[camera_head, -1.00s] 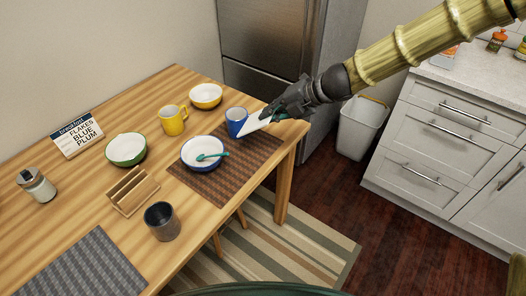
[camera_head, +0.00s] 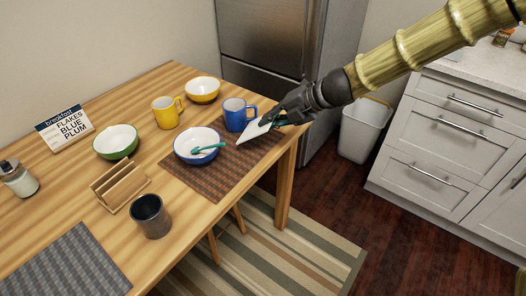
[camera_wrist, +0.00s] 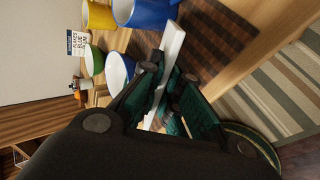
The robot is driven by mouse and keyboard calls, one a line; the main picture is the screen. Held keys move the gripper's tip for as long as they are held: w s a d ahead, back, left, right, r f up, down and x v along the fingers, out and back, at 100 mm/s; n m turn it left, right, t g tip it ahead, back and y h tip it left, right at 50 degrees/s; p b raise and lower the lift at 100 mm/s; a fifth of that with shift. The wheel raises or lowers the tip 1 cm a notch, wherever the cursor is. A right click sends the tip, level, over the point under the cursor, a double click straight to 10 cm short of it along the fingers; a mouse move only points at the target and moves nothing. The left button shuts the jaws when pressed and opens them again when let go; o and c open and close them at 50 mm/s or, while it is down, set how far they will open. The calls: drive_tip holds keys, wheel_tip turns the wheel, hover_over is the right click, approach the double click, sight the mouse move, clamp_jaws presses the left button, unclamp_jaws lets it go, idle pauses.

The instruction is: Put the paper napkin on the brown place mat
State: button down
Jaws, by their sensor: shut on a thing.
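My gripper (camera_head: 274,119) is shut on the white paper napkin (camera_head: 254,131) over the right part of the brown place mat (camera_head: 217,176). The napkin is tilted, with its lower tip pointing down and left. I cannot tell whether that tip touches the mat. In the wrist view the napkin (camera_wrist: 171,50) shows as a white strip between my fingers (camera_wrist: 167,92). The mat holds a blue bowl (camera_head: 196,146) with a teal spoon (camera_head: 209,148), and a blue mug (camera_head: 238,114) stands just left of the napkin.
A yellow mug (camera_head: 165,112), a yellow bowl (camera_head: 202,89) and a green bowl (camera_head: 115,141) stand left and behind. A wooden holder (camera_head: 121,186) and a dark cup (camera_head: 151,216) stand in front. The mat's front right part is clear. The table edge is close on the right.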

drive_tip(key=shift+f, duration=1.5)
drive_tip(key=c, duration=1.8)
unclamp_jaws()
drive_tip(key=shift+s+d+r+p, duration=0.1)
drive_tip(key=shift+d+r+p, duration=0.35)
drive_tip(key=shift+p, duration=0.55)
drive_tip(key=p+v, duration=0.6)
drive_tip(key=p, duration=0.1)
drive_tip(key=shift+s+d+r, duration=0.15)
drive_tip(key=shift+d, duration=0.15)
